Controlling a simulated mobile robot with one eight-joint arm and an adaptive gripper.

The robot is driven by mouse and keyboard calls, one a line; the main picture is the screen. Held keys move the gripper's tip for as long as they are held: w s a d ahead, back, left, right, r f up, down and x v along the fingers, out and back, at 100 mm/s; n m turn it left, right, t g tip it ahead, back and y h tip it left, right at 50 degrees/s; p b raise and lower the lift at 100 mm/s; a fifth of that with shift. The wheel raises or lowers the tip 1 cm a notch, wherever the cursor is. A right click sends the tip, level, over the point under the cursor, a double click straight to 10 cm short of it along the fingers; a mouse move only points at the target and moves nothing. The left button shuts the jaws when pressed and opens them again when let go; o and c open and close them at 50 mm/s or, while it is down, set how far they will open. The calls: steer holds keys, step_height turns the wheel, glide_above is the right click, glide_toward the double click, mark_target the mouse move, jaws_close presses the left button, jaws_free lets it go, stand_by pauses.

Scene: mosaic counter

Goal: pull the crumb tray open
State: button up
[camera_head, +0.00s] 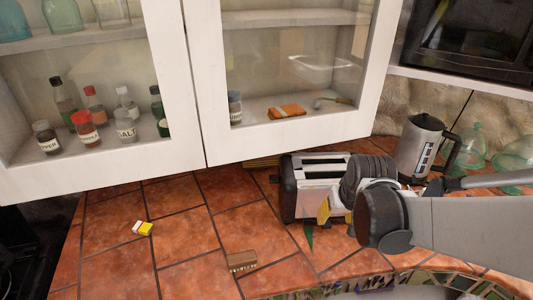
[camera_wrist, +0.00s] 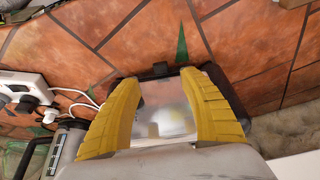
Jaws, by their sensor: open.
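A silver toaster with black ends (camera_head: 308,172) stands on the tiled counter, partly hidden behind my arm. In the wrist view its shiny metal side (camera_wrist: 168,118) shows between my fingers, with a dark edge and a small black tab (camera_wrist: 160,69) beyond. I cannot tell whether that tab belongs to the crumb tray, and I cannot make out the tray for certain. My gripper (camera_wrist: 158,84) is open, its two yellow fingers apart over the toaster's metal side. In the head view a yellow finger (camera_head: 323,209) shows at the toaster's front; contact cannot be told.
A kettle (camera_head: 421,148) stands right of the toaster. A white power strip (camera_wrist: 27,92) with cables lies near it. A small yellow-white box (camera_head: 142,228) and a brown block (camera_head: 241,262) lie on the counter. White glass-door cabinets (camera_head: 205,150) hang above. The left counter is mostly clear.

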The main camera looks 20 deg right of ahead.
mark_target(327, 227)
steer(key=b+x, duration=0.4)
steer(key=x, duration=0.5)
steer(key=shift+w+d+f, duration=0.1)
steer(key=shift+w+f, duration=0.05)
steer(key=shift+w, duration=0.05)
steer(key=shift+s, duration=0.1)
jaws_close()
